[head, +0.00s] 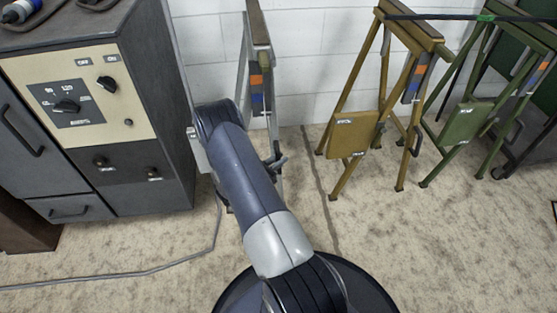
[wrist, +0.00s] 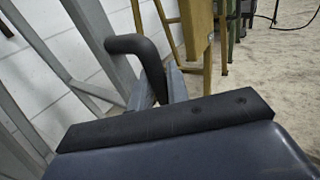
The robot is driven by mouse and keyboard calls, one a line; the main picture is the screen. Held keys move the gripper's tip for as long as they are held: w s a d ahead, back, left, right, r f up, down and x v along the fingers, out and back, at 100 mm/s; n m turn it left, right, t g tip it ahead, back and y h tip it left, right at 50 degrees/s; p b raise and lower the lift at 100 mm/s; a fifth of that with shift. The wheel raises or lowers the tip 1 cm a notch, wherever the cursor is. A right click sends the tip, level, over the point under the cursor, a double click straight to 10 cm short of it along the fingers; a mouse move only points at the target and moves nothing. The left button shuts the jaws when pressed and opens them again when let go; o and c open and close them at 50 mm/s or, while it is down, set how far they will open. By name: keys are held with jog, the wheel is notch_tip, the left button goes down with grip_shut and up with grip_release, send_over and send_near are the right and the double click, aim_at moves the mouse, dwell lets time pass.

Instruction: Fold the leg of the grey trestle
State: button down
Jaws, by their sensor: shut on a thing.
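The grey trestle (head: 271,105) stands against the white wall behind my arm, its narrow top at the picture's upper middle. Orange and blue marks show on it. My arm hides much of its lower part. In the wrist view its grey leg (wrist: 98,38) rises at the upper left, and a dark bent handle (wrist: 150,55) stands beside it. My gripper (wrist: 166,98) is at the lower end of this handle and shut on it; its fingers are mostly hidden by the dark edge in front.
A yellow trestle (head: 356,135) and a green trestle (head: 470,125) stand to the right with legs spread. A dark cabinet (head: 155,100) with a control panel stands close on the left. A cable (head: 150,270) crosses the carpet. The front right floor is clear.

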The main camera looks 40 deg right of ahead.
jog(key=w+a+m+y, duration=0.1)
jog(key=w+a+y, duration=0.1)
jog(key=w+a, duration=0.3)
jog(key=a, duration=0.3)
jog(key=shift+a+r+m+y, duration=0.15)
jog(key=shift+r+m+y, duration=0.15)
jog(key=shift+r+y, duration=0.1)
jog(key=shift+w, duration=0.15)
jog(key=c, duration=1.5)
grip_release()
jog(key=shift+a, duration=0.2)
jog(key=shift+o, duration=0.5)
jog(key=p+v, duration=0.2)
jog(key=v, duration=0.8)
jog(key=shift+a+p, duration=0.35)
jog(key=shift+p, duration=0.05)
jog(key=shift+r, duration=0.1)
